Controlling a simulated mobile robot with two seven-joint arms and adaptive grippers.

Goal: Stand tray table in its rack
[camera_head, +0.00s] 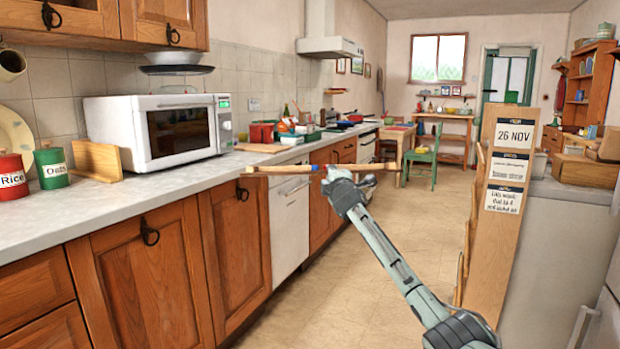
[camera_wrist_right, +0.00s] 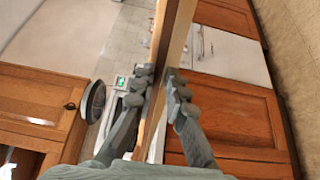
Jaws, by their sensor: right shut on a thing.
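The tray table (camera_head: 285,169) is a thin wooden board, seen almost edge-on and roughly level in the head view. My right gripper (camera_head: 338,176) is shut on it near its middle. In the right wrist view the tray table (camera_wrist_right: 172,45) runs up between the two grey fingers of my right gripper (camera_wrist_right: 165,82), which press on it from both sides. It is held in the air over the aisle. A tall wooden stand (camera_head: 487,245) with paper labels is at the right and looks like the rack; its slots are hidden. My left gripper is not in view.
A long counter (camera_head: 200,160) with a microwave (camera_head: 160,130) runs along the left. A grey cabinet (camera_head: 560,240) stands right of the wooden stand. A green chair (camera_head: 424,145) and a table (camera_head: 400,135) are farther back. The floor (camera_head: 340,280) between is clear.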

